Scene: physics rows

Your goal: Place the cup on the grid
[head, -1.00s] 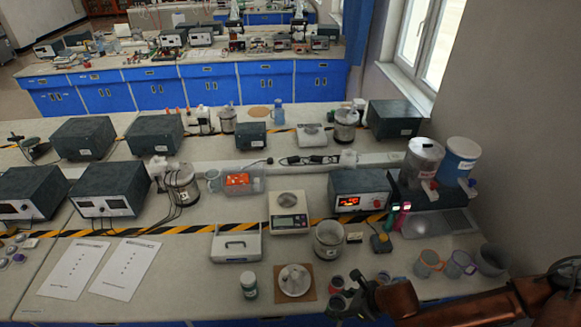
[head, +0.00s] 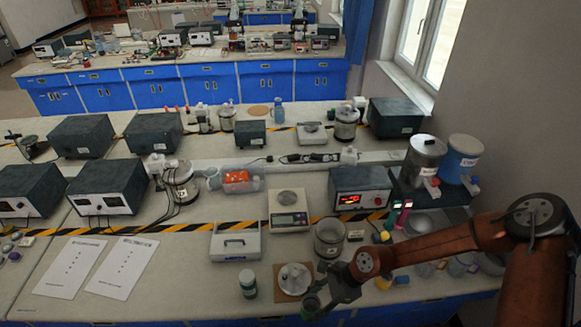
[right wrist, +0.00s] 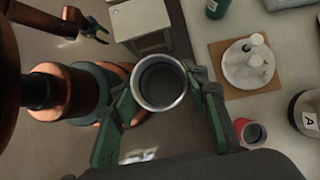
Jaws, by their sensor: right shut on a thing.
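A small grey cup (right wrist: 160,84) with a pale rim is held between the fingers of my right gripper (head: 326,296), seen from above into its opening in the right wrist view. In the head view the cup (head: 310,305) is small and dark, at the table's front edge.
A white round stand on a brown board (head: 282,292), a green-labelled jar (head: 248,284) and a glass vessel (head: 329,238) are close by. Several mugs stand under my right arm. Two dispensers (head: 424,160) stand behind the grid.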

